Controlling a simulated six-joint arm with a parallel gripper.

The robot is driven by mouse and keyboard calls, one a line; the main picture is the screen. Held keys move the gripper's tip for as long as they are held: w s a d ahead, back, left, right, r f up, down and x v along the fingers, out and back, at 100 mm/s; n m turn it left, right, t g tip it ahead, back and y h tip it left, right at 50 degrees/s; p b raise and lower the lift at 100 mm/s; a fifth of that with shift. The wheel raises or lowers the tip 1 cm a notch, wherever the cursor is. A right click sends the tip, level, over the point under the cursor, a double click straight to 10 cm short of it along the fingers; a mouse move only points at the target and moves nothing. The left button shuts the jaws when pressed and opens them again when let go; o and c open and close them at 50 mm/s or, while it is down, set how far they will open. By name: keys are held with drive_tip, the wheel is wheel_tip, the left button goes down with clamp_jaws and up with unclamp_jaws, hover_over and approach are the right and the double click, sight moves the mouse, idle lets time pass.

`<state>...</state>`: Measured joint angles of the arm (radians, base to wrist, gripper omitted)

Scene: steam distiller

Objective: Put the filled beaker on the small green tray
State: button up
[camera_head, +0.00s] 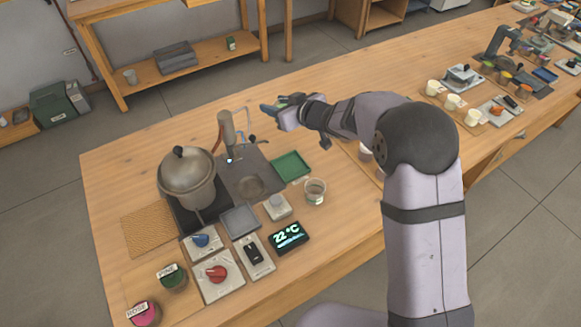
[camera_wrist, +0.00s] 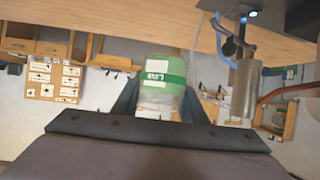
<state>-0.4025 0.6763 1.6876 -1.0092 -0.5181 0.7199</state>
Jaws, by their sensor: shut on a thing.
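The small green tray (camera_head: 290,166) lies flat on the table and looks empty. A clear glass beaker (camera_head: 315,191) stands upright on the table just in front and to the right of it; its contents are hard to make out. My gripper (camera_head: 276,108) is raised behind the tray, away from the beaker. It is shut on a green-banded jar (camera_wrist: 164,80), which sits between the fingers in the wrist view. The jar's label is too small to read surely.
A steam pot (camera_head: 187,177) stands left of a metal condenser (camera_head: 227,135) with thin tubing, close to my gripper. Cups (camera_head: 453,101) stand farther right. The table behind the pot is clear.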

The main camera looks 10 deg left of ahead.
drive_tip(key=n+g+y+b, duration=0.2)
drive_tip(key=n+g+y, duration=0.1)
drive_tip(key=n+g, duration=0.45)
hover_over(279, 165)
drive_tip(key=f, duration=0.8)
drive_tip(key=shift+w+a+f, duration=0.25)
drive_tip(key=shift+w+f, duration=0.1)
drive_tip(key=shift+f, duration=0.05)
drive_tip(key=shift+s+d+f+g, duration=0.25)
drive_tip(key=shift+f, duration=0.2)
drive_tip(key=shift+f+p, duration=0.4)
drive_tip(key=shift+f, duration=1.1)
drive_tip(key=shift+f, duration=0.1)
drive_tip(key=o, duration=1.1)
